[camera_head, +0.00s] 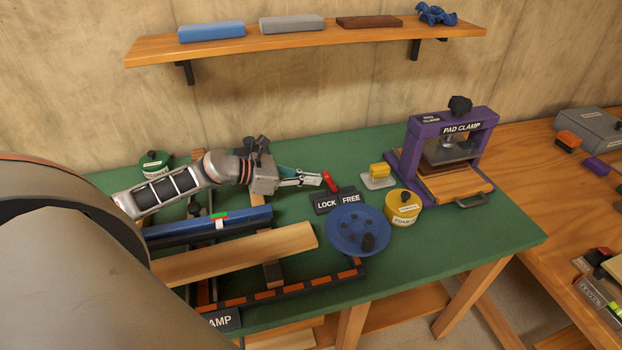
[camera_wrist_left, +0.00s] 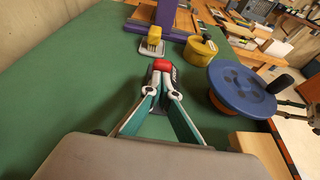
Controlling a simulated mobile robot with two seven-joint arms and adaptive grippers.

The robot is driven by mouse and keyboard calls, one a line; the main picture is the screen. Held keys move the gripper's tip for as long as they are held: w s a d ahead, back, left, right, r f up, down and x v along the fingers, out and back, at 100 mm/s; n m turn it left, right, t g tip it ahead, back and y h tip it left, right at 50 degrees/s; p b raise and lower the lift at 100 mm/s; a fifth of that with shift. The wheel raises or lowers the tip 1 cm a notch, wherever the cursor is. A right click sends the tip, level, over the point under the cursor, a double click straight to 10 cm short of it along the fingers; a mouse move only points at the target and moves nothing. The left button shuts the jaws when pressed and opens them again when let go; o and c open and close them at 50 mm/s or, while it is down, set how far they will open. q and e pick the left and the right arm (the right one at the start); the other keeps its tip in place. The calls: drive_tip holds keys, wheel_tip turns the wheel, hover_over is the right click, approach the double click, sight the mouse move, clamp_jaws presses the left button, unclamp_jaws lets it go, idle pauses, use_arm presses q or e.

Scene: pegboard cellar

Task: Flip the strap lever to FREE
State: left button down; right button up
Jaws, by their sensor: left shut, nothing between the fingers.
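The strap lever (camera_head: 329,181) is a small red handle at the back of a black plate (camera_head: 336,203) lettered LOCK on the left and FREE on the right. In the head view the red handle leans toward the upper left, over the LOCK side. My left gripper (camera_head: 318,179) is shut and empty, with its fingertips just left of the red handle. In the left wrist view the fingertips (camera_wrist_left: 162,72) meet right at the red lever (camera_wrist_left: 161,65); I cannot tell whether they touch it. The fingers hide part of the plate there.
A yellow block (camera_head: 379,172) on a pale base and the purple pad clamp (camera_head: 447,150) stand farther right. A wooden board (camera_head: 240,253) lies front left.

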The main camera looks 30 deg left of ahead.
sight(327, 172)
use_arm(q)
drive_tip(key=shift+w+d+r, duration=0.2)
drive_tip(key=shift+w+r, duration=0.05)
drive_tip(key=shift+r, duration=0.2)
drive_tip(key=w+d+r, duration=0.2)
drive_tip(key=w, duration=0.1)
drive_tip(key=shift+d+r, duration=0.1)
drive_tip(key=shift+d, duration=0.15)
drive_tip(key=shift+w+d, duration=0.1)
drive_tip(key=shift+d, duration=0.05)
drive_tip(key=shift+r, duration=0.1)
idle(0.3)
drive_tip(key=shift+r+p, duration=0.7)
drive_tip(key=shift+p, duration=0.05)
